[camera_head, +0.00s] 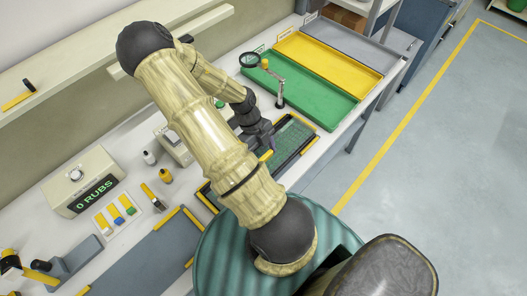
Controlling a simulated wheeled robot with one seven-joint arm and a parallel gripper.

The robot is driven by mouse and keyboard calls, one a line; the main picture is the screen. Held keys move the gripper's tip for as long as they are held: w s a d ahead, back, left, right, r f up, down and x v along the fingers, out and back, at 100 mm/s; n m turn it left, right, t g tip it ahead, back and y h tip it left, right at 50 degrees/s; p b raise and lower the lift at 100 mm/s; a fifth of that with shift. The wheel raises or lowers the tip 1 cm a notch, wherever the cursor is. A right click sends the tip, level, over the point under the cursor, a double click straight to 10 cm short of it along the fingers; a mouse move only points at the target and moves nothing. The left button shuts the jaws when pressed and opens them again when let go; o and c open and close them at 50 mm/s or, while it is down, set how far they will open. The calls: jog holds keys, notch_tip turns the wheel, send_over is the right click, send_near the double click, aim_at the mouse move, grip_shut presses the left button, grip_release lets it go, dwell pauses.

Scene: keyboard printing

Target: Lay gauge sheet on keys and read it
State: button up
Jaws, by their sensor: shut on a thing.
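A dark keyboard tray (309,149) with yellow edge strips lies on the bench in the middle, partly behind my arm. A green gridded sheet (290,138), which looks like the gauge sheet, shows over the keys in its right part. My gripper (264,146) is low over the tray at the sheet's left side, shut on a small yellow tab (266,155) that seems to belong to the sheet. The fingertips are small and partly hidden by the wrist. I cannot tell whether the sheet touches the keys. Its markings are too small to read.
A box reading "0 RUBS" (84,183) stands at left, near a small tray of coloured pieces (116,211). A grey mat (150,262) lies front left.

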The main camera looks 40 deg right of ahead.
jog(key=shift+f, duration=0.65)
dwell(1.0)
jog(key=shift+f, duration=0.1)
jog(key=o, duration=1.2)
jog(key=shift+c, duration=0.2)
notch_tip(320, 180, up, 6)
jog(key=p, duration=0.5)
jog(key=shift+p, duration=0.35)
